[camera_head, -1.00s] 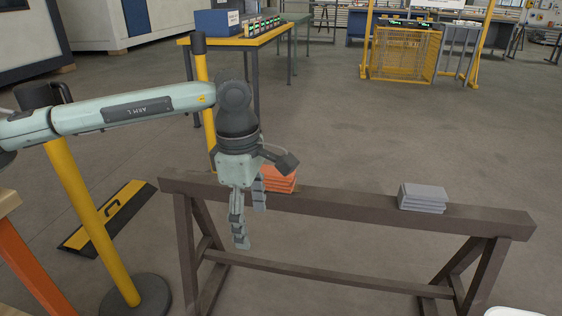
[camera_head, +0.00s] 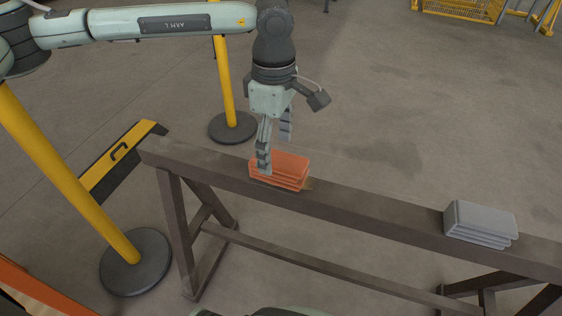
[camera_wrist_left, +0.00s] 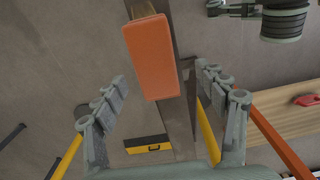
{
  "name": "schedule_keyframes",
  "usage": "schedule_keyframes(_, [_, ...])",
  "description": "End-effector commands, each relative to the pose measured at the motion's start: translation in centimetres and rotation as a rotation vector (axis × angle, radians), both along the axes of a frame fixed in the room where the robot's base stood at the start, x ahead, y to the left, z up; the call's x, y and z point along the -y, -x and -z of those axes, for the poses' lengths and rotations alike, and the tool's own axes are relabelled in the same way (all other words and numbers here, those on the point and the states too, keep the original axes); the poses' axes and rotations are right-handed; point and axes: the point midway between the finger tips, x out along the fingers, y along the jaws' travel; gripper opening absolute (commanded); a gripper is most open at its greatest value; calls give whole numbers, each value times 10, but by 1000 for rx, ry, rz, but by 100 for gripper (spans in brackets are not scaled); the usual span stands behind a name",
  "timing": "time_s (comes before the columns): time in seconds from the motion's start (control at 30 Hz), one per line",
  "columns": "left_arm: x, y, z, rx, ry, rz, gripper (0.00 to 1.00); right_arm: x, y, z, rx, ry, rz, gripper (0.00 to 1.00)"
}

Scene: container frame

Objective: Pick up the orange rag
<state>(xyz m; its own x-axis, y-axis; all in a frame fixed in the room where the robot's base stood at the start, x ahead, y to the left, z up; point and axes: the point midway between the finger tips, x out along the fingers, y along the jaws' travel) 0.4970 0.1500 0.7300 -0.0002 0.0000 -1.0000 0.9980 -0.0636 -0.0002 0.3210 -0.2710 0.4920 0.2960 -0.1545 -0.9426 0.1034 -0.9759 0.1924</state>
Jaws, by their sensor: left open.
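The orange rag (camera_head: 283,171) lies folded in a stack on the top beam of the brown trestle (camera_head: 350,208). My left gripper (camera_head: 276,152) is open and empty above it, pointing down, with one finger in front of part of the rag in the head view. In the left wrist view the rag (camera_wrist_left: 151,57) lies ahead of and between the two spread fingers of the gripper (camera_wrist_left: 160,90). I cannot tell whether a finger touches it.
A folded grey rag (camera_head: 481,222) lies farther right on the same beam. Yellow posts with dark round bases (camera_head: 136,262) stand at the left and behind the beam. A yellow and black ramp (camera_head: 122,160) lies on the floor at left. The beam between the rags is clear.

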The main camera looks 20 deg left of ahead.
Motion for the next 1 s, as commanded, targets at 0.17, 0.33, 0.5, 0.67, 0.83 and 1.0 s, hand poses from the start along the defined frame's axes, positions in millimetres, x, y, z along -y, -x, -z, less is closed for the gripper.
schedule_keyframes(0.17, [4, -3, 23, -2, -1, 1, 72, 0, -1, 5, -5, -3, 0, 40])
schedule_keyframes(0.33, [5, -4, 47, -1, -1, -1, 72, 0, -3, 10, -5, -5, -1, 40])
schedule_keyframes(0.5, [5, -5, 53, 2, 0, 0, 72, 0, -3, 11, -5, -6, -2, 40])
schedule_keyframes(0.67, [5, -5, 52, 2, 0, 0, 70, 0, -3, 11, -5, -6, -2, 40])
schedule_keyframes(0.83, [5, -5, 52, 2, 0, 0, 49, -1, -3, 11, -5, -6, -2, 40])
schedule_keyframes(1.0, [5, -5, 52, 2, 0, 0, 28, 0, -3, 11, -5, -6, -2, 40])
